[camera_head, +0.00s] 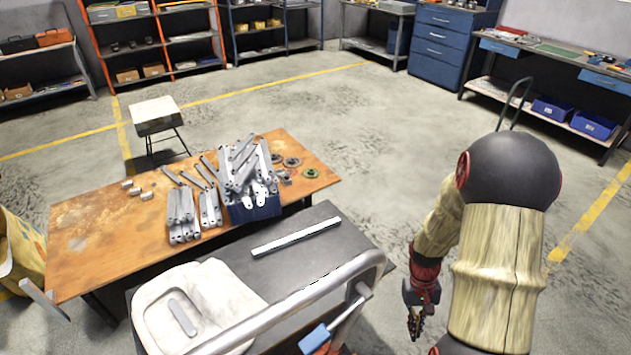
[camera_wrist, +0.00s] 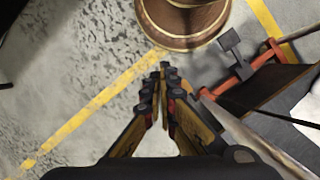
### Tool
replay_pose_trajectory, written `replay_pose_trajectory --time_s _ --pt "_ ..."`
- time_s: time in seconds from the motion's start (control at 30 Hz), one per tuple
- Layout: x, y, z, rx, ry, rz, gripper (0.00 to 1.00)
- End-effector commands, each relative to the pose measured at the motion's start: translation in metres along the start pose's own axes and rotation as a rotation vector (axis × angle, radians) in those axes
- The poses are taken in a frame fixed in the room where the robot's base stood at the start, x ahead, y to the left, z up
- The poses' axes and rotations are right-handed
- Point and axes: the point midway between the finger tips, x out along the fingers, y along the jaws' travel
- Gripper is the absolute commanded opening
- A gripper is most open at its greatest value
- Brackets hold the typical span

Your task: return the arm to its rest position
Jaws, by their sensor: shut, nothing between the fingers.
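My arm shows at the right of the head view, bent, with its wood-coloured links and a dark round joint. My gripper (camera_head: 415,322) hangs low beside the right end of the dark cart, over the floor. In the wrist view my gripper (camera_wrist: 165,72) points away with its fingertips together. It is shut and holds nothing. Below it are the concrete floor and a yellow line.
A dark cart (camera_head: 330,255) with a metal handle (camera_head: 310,292), a white tray (camera_head: 150,318) and a bracket (camera_head: 296,236) stands left of my gripper. Behind it is a wooden table (camera_head: 90,230) with stacked brackets (camera_head: 245,170). Open floor (camera_head: 370,140) lies beyond.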

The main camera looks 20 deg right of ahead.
Motion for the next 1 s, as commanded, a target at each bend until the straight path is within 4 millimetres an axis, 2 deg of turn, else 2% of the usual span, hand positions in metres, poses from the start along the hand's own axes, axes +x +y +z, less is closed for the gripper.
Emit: replay_pose_trajectory --time_s 0.03,0.1,0.3,0.67,1.0 --pt "-0.023 -0.008 0.006 0.000 0.023 0.005 0.00" --pt "-0.050 -0.020 0.016 0.002 0.046 0.006 0.00" --pt "-0.112 -0.051 0.047 -0.008 0.120 0.001 0.00" --pt "-0.199 -0.104 0.108 -0.084 0.325 -0.024 0.00" --pt "-0.279 -0.148 0.162 -0.233 0.649 -0.062 0.00"
